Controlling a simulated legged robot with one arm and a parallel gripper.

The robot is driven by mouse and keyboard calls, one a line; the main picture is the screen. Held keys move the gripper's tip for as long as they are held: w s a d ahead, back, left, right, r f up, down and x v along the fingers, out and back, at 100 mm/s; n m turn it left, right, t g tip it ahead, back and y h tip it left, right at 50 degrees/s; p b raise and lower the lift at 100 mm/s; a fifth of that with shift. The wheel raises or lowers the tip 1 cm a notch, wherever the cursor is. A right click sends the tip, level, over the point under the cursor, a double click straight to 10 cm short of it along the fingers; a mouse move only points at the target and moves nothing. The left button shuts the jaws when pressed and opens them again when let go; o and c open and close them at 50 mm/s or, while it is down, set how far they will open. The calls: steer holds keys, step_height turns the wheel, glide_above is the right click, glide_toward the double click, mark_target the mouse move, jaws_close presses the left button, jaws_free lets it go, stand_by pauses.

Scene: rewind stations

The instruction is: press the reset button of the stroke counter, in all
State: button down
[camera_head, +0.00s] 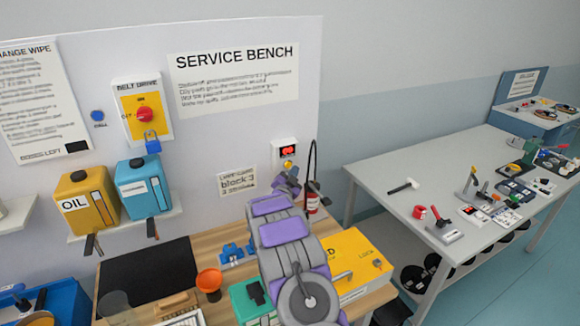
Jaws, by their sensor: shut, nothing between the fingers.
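A small white box with a dark face and a red display (287,150), apparently the stroke counter, is fixed to the white panel at the right of the service bench. A round yellow button (288,163) sits on it below the display. My arm, purple and grey, reaches up from the bottom of the view toward the box. My gripper (289,175) is small in the picture, shut and empty, just below the yellow button. I cannot tell whether its tip touches the button or is apart from it.
A red extinguisher-like bottle (311,200) stands right of my gripper. A yellow case (356,262) and a green box (252,299) flank my arm. An orange funnel (209,281) and blue parts (232,253) lie left. A grey table (385,180) with tools stands right.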

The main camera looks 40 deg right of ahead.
steer(key=shift+a+r, duration=0.3)
steer(key=shift+a, duration=0.6)
stand_by(0.4)
steer(key=shift+d, duration=0.15)
steer(key=shift+w+a+r, duration=0.2)
steer(key=shift+w+a, duration=0.05)
steer(key=shift+w, duration=0.15)
stand_by(0.3)
steer(key=shift+d, duration=0.1)
